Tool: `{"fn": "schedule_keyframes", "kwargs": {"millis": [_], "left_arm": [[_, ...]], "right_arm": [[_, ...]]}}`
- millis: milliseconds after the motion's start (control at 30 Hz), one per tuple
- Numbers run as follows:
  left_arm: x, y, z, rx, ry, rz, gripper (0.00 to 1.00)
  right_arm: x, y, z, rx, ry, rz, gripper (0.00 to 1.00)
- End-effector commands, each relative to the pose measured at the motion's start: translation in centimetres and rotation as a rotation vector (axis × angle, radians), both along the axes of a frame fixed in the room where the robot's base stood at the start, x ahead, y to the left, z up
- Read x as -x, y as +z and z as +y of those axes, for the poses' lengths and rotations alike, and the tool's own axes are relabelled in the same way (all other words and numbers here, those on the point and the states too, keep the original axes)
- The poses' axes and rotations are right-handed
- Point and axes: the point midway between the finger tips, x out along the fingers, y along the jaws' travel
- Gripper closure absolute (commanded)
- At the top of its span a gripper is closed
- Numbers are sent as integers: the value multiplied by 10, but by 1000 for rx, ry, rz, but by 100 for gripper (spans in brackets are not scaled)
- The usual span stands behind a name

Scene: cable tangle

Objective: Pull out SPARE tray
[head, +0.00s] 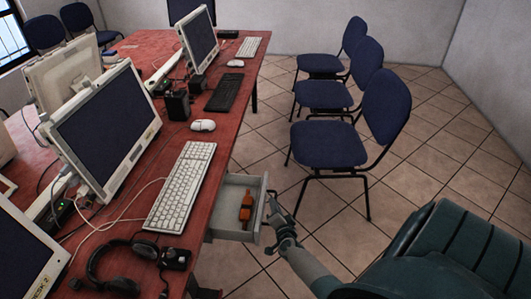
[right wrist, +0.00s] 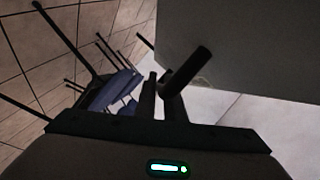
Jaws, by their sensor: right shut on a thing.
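A pale grey tray (head: 229,229) stands pulled out like a drawer from under the red table's right edge. An orange-and-dark object (head: 246,207) lies inside it. My right gripper (head: 274,212) is at the tray's front face and shut on its handle. In the right wrist view, the dark bar handle (right wrist: 190,68) passes at the fingers (right wrist: 161,88), in front of the grey tray front (right wrist: 250,45). No label on the tray can be read. My left gripper cannot be made out.
The red table (head: 222,143) carries monitors, a white keyboard (head: 180,187), a headset (head: 116,264) and loose cables. Several blue chairs (head: 327,144) stand beyond the tray. The tiled floor (head: 430,150) to the right is mostly free.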

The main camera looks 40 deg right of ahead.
Motion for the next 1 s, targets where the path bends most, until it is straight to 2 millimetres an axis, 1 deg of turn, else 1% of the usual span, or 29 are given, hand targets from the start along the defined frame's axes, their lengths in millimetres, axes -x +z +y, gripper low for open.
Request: {"fn": "schedule_keyframes", "kwargs": {"millis": [367,400,433,467,800,1000], "left_arm": [[0,0,1,-1,1,2,51],[0,0,1,-1,1,2,51],[0,0,1,-1,1,2,51],[0,0,1,-1,1,2,51],[0,0,1,-1,1,1,51],[3,1,2,-4,-1,11,51]], "right_arm": [[2,-1,-1,0,1,0,100],[2,0,-1,0,1,0,81],[2,0,-1,0,1,0,74],[2,0,-1,0,1,0,72],[3,0,-1,0,0,0,72],[13,2,5,-2,0,1,72]]}}
